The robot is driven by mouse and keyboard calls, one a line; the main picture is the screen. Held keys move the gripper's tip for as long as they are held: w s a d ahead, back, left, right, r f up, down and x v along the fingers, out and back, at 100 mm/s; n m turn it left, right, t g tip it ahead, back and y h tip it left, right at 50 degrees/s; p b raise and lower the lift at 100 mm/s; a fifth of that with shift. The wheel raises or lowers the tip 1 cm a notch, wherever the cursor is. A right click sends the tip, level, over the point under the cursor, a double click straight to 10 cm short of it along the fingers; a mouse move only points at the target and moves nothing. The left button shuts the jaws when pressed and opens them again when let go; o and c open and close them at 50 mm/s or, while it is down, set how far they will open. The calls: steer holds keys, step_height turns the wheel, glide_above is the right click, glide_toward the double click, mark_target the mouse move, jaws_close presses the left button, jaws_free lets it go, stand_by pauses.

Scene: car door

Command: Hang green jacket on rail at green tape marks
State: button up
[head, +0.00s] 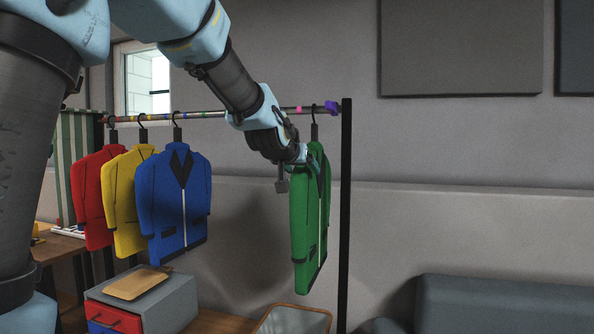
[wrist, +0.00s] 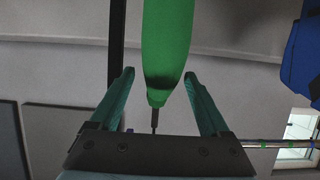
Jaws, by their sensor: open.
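The green jacket (head: 308,225) hangs at the right end of the rail (head: 225,114), near the upright post, turned partly edge-on. Its dark hook (head: 314,130) reaches up to the rail. My gripper (head: 304,158) is at the jacket's upper part. In the wrist view the jacket (wrist: 167,40) and its hook (wrist: 154,120) lie between the two spread fingers of my gripper (wrist: 158,76), with gaps visible on both sides.
Blue (head: 172,205), yellow (head: 128,200) and red (head: 93,195) jackets hang close together at the rail's left. A pink mark (head: 298,110) and purple piece (head: 331,107) are near the black post (head: 345,220).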

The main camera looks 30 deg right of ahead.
mark_target(314, 192)
steer(key=shift+p+x, duration=0.3)
steer(key=shift+x, duration=1.3)
steer(key=shift+c, duration=0.3)
jaws_close()
steer(key=shift+r, duration=0.15)
